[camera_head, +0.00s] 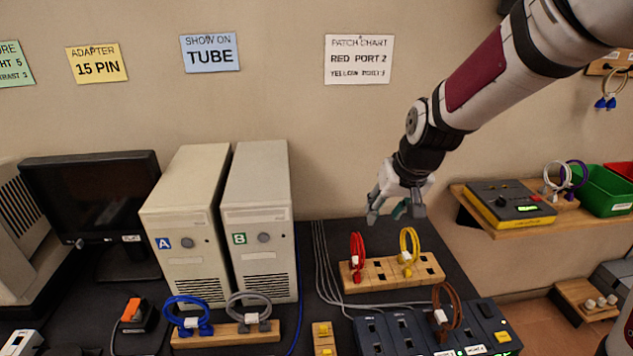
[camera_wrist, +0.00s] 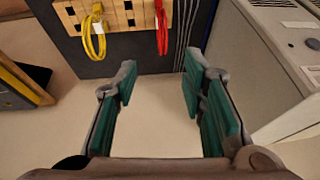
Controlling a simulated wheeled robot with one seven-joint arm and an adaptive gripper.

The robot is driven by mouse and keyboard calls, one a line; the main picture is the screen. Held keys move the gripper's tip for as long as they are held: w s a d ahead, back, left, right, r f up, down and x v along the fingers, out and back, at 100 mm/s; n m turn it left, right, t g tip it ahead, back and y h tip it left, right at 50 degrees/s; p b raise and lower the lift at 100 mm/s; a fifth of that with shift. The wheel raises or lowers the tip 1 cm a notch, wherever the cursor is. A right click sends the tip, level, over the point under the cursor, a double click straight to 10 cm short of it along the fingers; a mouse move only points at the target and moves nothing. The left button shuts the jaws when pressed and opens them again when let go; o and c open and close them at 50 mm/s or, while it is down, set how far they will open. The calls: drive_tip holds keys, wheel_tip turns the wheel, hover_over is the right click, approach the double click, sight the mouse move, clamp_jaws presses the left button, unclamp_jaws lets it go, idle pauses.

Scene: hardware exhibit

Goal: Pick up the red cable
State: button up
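The red cable (camera_head: 357,256) is a coiled loop with a white tag, standing in the left part of a wooden block (camera_head: 383,284) on the dark bench. The red cable also shows at the top of the wrist view (camera_wrist: 162,28), above and between my fingers. My gripper (camera_head: 396,212) is above and behind the block, to the upper right of the red cable. In the wrist view my gripper (camera_wrist: 158,88) has its two green-padded fingers wide apart with nothing between them. The gripper touches neither the cable nor the block.
A yellow cable (camera_head: 409,251) stands right of the red one in the same block. Two computer towers (camera_head: 255,220) stand to the left. A brown cable (camera_head: 447,314) and dark switch boxes (camera_head: 400,331) are in front. Thin grey cords (camera_head: 325,265) run left of the block.

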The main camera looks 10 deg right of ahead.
drive_tip(key=y, duration=0.1)
approach(359, 236)
drive_tip(key=shift+m, duration=0.3)
drive_tip(key=x, duration=0.3)
drive_tip(key=b+x, duration=0.1)
drive_tip(key=x, duration=0.1)
drive_tip(key=shift+s+f, duration=0.25)
drive_tip(key=shift+f, duration=0.1)
drive_tip(key=shift+w+x, duration=0.15)
drive_tip(key=shift+x, duration=1.3)
drive_tip(key=shift+w+x, duration=0.2)
drive_tip(key=shift+x, duration=1.3)
drive_tip(key=shift+r, duration=0.2)
clamp_jaws()
